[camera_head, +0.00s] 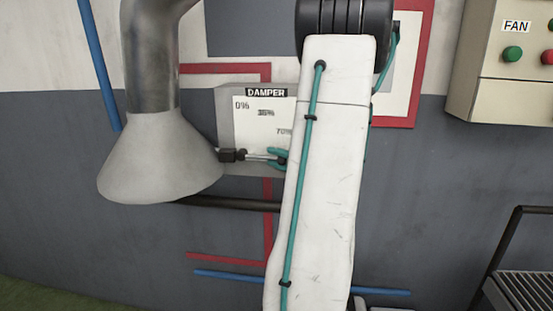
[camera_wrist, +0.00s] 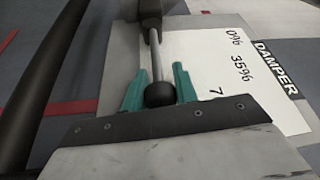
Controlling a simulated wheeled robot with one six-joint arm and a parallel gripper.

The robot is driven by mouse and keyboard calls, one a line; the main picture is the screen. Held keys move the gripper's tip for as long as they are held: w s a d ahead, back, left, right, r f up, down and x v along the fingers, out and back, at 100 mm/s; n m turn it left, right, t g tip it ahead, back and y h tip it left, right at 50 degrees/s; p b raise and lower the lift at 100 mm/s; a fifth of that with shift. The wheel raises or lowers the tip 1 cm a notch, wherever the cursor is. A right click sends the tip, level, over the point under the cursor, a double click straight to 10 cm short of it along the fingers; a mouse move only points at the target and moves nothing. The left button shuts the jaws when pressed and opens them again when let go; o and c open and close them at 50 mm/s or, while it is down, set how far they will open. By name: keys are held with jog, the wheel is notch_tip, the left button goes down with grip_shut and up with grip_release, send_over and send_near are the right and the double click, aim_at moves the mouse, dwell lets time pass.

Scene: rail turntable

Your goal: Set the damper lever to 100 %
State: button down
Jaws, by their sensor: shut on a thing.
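The damper panel (camera_head: 226,119) is a pale box on the wall with a white scale plate marked 0%, 35% and 70%. Its lever (camera_head: 258,157) is a thin metal rod that runs from a dark pivot to the right, nearly level, below the 70% mark. In the wrist view the lever (camera_wrist: 156,62) ends in a black ball knob (camera_wrist: 160,95). My gripper (camera_wrist: 160,86) has teal fingers on both sides of the knob and is shut on it. My gripper (camera_head: 280,158) shows only partly in the head view, behind my arm. No 100% mark is visible.
A grey duct with a flared hood (camera_head: 160,160) stands just left of the panel. A dark pipe (camera_head: 230,203) runs below it. A cream box labelled FAN (camera_head: 505,80) with green and red buttons is at upper right. A dark railing (camera_head: 505,245) is at lower right.

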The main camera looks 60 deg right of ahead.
jog(key=shift+a+f, duration=0.1)
jog(key=c, duration=1.4)
grip_release()
jog(key=shift+w, duration=0.15)
jog(key=s, duration=0.8)
jog(key=shift+a+f, duration=0.15)
jog(key=shift+f, duration=0.2)
jog(key=shift+w, duration=0.1)
